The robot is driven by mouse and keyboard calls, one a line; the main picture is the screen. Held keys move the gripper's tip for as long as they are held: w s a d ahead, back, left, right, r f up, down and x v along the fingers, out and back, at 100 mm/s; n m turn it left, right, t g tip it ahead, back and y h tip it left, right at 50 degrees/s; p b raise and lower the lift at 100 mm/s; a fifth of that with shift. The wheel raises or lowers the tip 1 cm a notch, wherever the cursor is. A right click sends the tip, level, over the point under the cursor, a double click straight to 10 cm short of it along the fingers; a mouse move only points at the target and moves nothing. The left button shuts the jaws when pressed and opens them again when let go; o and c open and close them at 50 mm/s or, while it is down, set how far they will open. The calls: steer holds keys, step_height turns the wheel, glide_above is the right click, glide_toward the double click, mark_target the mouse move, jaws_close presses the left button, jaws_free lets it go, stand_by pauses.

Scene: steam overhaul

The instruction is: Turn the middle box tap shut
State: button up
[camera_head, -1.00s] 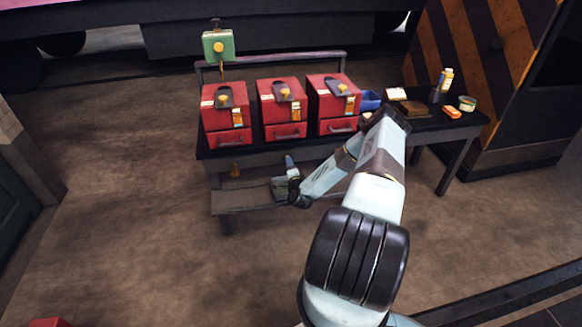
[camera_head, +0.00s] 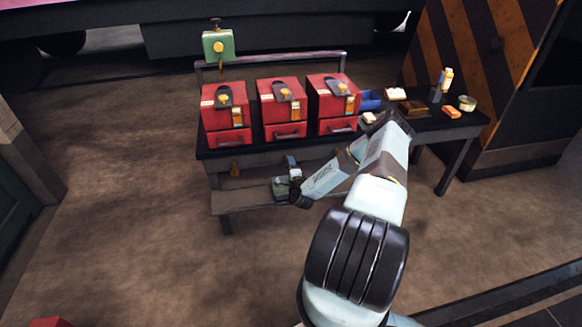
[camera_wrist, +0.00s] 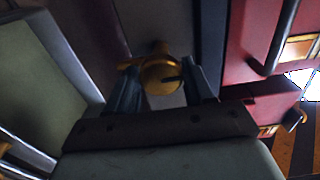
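The middle red box (camera_head: 281,97) stands on the bench between two like boxes. My gripper (camera_head: 291,160) is low at the bench's front edge, below this box. In the wrist view a brass tap knob (camera_wrist: 160,75) with a dark mark lies between the two blue-grey fingers of my gripper (camera_wrist: 167,88). The fingers stand apart, one on each side of the knob. I cannot tell whether they touch it. In the head view my gripper hides this tap. Another brass tap (camera_head: 235,168) hangs under the left box.
The left red box (camera_head: 226,103) and right red box (camera_head: 333,92) flank the middle one. A green box (camera_head: 218,46) is on a post behind. A blue bin (camera_head: 370,99) and small items are at the right. A lower shelf (camera_head: 245,199) lies beneath the bench.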

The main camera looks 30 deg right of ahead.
steer(key=o, duration=0.3)
steer(key=shift+d+f, duration=0.1)
steer(key=shift+s+a, duration=0.15)
steer(key=shift+a, duration=0.05)
steer(key=v, duration=1.3)
steer(key=shift+s, duration=0.2)
